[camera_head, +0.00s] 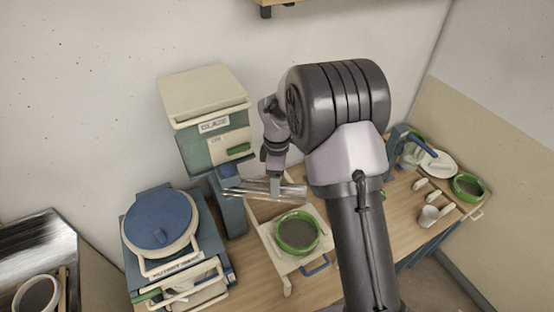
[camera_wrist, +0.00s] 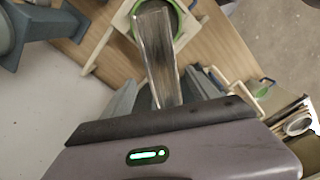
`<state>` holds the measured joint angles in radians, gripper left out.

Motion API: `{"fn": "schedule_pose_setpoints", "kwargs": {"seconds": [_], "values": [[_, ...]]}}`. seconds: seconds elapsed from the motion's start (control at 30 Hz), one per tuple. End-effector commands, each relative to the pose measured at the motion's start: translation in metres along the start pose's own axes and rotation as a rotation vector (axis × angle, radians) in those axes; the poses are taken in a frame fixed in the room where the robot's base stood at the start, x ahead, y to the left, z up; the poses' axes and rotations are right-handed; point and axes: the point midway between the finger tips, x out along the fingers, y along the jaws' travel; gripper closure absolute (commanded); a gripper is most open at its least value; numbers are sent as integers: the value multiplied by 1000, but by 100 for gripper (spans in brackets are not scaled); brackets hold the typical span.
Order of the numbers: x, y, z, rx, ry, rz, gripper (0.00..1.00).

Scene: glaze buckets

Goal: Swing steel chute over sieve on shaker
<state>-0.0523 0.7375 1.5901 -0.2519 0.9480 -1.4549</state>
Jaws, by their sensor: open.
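The steel chute (camera_head: 262,190) is a shiny open trough reaching right from the blue stand under the glaze hopper. The green-rimmed sieve (camera_head: 297,232) sits on the cream shaker (camera_head: 284,262), with a grey inside. In the head view the chute's free end shows just above the sieve's far rim. In the wrist view the chute (camera_wrist: 158,55) overlaps the green sieve (camera_wrist: 181,40); its height above it is unclear. My gripper (camera_head: 275,186) is at the chute, and in the wrist view its open fingers (camera_wrist: 166,95) stand either side of it. Contact cannot be told.
The cream and green glaze hopper (camera_head: 208,118) stands at the back. A blue-lidded machine (camera_head: 160,220) is at left. At right are a green bowl (camera_head: 468,187), a white plate (camera_head: 438,164) and a cup (camera_head: 429,217).

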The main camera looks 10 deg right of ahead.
Motion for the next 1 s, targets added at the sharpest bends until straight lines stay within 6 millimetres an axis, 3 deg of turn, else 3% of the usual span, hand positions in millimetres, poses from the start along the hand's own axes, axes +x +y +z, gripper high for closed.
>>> {"fn": "schedule_pose_setpoints", "kwargs": {"seconds": [0.2, 0.4, 0.6, 1.0], "values": [[-69, 1, -1, 1, 2, 5, 31], [-115, 1, 0, 0, 1, 3, 31], [-127, 0, 0, 0, 0, 0, 31], [-125, -1, 0, 11, 3, 4, 31]]}}
